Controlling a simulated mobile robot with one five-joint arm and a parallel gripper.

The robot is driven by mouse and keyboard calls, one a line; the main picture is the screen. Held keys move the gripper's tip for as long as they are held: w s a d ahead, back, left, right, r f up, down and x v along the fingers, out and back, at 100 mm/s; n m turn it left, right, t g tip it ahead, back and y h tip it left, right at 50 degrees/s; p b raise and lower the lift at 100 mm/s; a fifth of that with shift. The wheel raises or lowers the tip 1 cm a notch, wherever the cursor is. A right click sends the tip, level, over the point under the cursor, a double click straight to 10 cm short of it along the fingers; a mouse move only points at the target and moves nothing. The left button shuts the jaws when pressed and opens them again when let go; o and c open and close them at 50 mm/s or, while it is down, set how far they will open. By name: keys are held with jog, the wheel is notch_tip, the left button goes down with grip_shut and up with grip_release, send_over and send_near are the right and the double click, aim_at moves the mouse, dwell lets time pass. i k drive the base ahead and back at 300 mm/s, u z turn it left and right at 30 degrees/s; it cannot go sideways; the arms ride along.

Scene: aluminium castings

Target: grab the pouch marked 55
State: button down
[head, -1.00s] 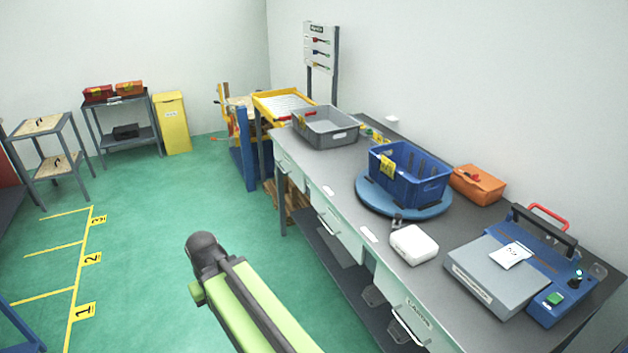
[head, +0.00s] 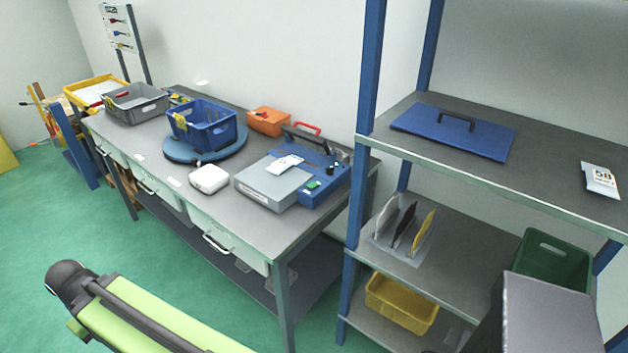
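A white pouch (head: 285,165) lies on the grey and blue bench machine, and its marking is too small to read. Another white pouch (head: 600,183) lies on the upper shelf at the far right, and its label appears to read 58. I see no pouch clearly marked 55. My green arm with its dark rounded end shows at the lower left, over the floor and apart from both pouches. No gripper fingers show.
The workbench (head: 222,215) holds a blue crate (head: 203,136), a grey crate (head: 118,112), an orange box (head: 268,121) and a white box (head: 208,178). A blue-posted shelf unit (head: 367,90) stands right. A blue lidlike plate (head: 420,130) lies on its upper shelf. Green floor (head: 40,215) is clear at left.

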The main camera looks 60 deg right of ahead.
aim_at(281, 166)
jog(key=z, duration=0.2)
jog(key=k, duration=0.45)
jog(key=u, duration=1.9)
jog(key=i, duration=1.7)
jog(key=z, duration=3.95)
jog(key=i, duration=1)
jog(key=u, duration=0.15)
